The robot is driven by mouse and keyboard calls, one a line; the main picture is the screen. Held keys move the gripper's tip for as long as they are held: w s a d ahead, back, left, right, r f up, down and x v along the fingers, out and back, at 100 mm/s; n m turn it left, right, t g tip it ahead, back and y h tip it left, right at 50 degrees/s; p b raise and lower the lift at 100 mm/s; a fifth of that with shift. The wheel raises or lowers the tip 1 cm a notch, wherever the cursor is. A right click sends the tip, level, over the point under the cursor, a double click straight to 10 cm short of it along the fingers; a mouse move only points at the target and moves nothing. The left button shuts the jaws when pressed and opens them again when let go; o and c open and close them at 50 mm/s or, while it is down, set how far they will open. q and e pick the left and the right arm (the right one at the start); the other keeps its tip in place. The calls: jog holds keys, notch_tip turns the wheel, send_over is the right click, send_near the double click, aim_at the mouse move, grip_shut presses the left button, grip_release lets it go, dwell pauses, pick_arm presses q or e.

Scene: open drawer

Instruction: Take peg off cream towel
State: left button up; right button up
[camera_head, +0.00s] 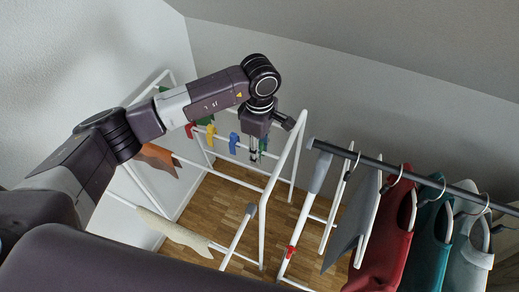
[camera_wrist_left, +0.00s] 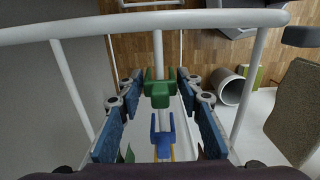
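The cream towel (camera_head: 172,231) hangs over a low bar of the white drying rack (camera_head: 270,190), at the left in the head view. I cannot make out a peg on it. A red peg (camera_head: 188,130), a yellow peg (camera_head: 210,134) and a blue peg (camera_head: 233,142) sit along a rack bar. My left gripper (camera_head: 254,150) points down beside them. In the left wrist view its fingers are spread (camera_wrist_left: 160,120). A green peg (camera_wrist_left: 159,92) and the blue peg (camera_wrist_left: 162,140) show between the fingers, with no grip visible. My right gripper is out of view.
An orange cloth (camera_head: 157,158) hangs at the rack's left. Another red peg (camera_head: 291,251) is on the rack's right part. Clothes, including a red garment (camera_head: 386,245), hang from a dark rail (camera_head: 420,178) at the right. Wooden floor (camera_head: 215,205) shows between the bars.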

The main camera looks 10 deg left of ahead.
pick_arm(q)
jog(key=shift+o, duration=1.1)
notch_tip(320, 180, up, 12)
jog(key=shift+r, duration=0.1)
